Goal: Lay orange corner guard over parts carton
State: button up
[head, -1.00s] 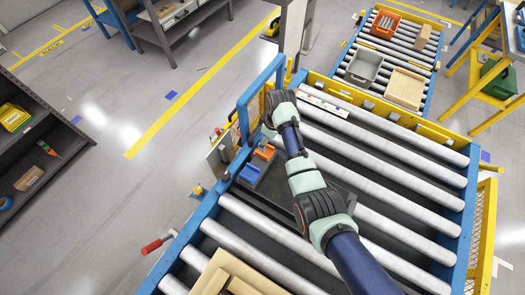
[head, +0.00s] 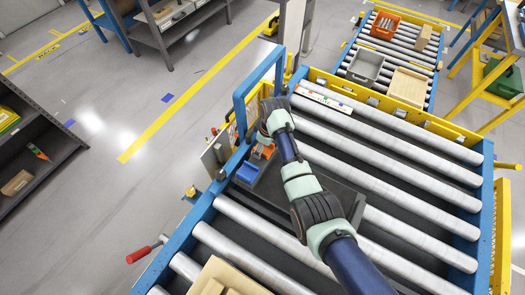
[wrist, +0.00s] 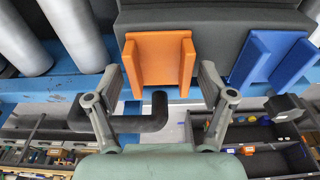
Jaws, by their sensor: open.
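The orange corner guard (wrist: 158,62) is an angled piece at the edge of a dark grey surface in the wrist view. It also shows in the head view (head: 264,151), partly hidden by my wrist. My gripper (wrist: 160,80) is open, with one finger on each side of the guard. The fingers look apart from it, and nothing is held. A tan box-like object (head: 228,280), cut off at the bottom of the head view, may be the parts carton; I cannot tell.
Metal rollers (head: 400,180) fill the conveyor under my arm. A blue upright frame (head: 240,108) rises close to my gripper, on its left. A black bent bar (wrist: 125,118) lies below the guard in the wrist view. A second conveyor (head: 395,50) carries several containers.

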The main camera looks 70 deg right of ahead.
jog(key=c, duration=0.8)
notch_tip(320, 180, up, 7)
jog(key=p, duration=0.7)
jog(key=shift+r, duration=0.15)
jog(key=shift+c, duration=0.3)
